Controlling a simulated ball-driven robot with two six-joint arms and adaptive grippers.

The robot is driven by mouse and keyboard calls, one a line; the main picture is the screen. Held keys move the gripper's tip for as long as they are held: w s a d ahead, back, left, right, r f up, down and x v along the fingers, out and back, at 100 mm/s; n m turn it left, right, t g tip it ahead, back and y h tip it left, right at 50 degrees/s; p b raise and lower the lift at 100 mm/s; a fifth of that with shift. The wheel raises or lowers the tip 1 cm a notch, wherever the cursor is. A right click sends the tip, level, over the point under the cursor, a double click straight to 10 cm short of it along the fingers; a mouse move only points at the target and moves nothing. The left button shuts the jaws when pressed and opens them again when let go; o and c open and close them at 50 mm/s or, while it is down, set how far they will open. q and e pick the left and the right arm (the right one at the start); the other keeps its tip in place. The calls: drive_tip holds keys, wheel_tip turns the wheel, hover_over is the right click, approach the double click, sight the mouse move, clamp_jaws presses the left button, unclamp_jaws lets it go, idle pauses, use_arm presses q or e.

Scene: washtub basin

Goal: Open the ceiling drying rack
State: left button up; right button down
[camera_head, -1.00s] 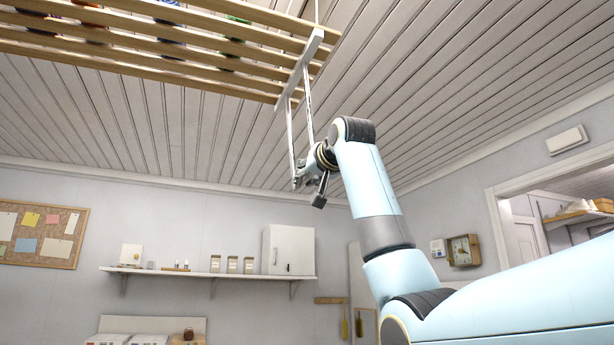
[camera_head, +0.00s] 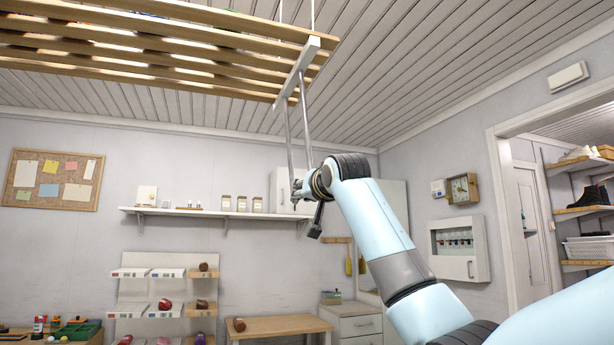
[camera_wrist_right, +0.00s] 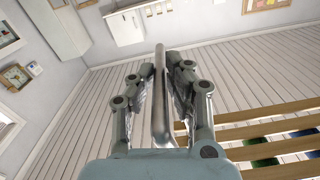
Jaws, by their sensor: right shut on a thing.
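The ceiling drying rack (camera_head: 200,48) is a set of wooden slats with a pale end bar (camera_head: 298,68), at the upper left of the head view. A U-shaped metal handle (camera_head: 287,135) hangs from that end bar. My right gripper (camera_head: 301,190) is shut on the lower end of the handle. In the wrist view, the metal handle (camera_wrist_right: 160,105) runs between the two fingers, and the rack's slats (camera_wrist_right: 270,131) show at lower right. Thin suspension lines (camera_head: 313,15) rise from the rack's end. My left gripper is not in view.
A wall shelf (camera_head: 215,214) with jars and a white cabinet (camera_head: 282,190) are on the wall behind the gripper. A wooden table (camera_head: 280,327) stands low below. A doorway with shelves (camera_head: 580,209) is at right. The air right of the rack is clear.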

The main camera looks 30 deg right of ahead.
wheel_tip(320, 180, down, 30)
drive_tip(key=b, duration=1)
drive_tip(key=c, duration=1.3)
unclamp_jaws()
drive_tip(key=shift+r, duration=0.1)
drive_tip(key=shift+c, duration=0.2)
drive_tip(key=shift+s, duration=0.1)
drive_tip(key=v, duration=1.2)
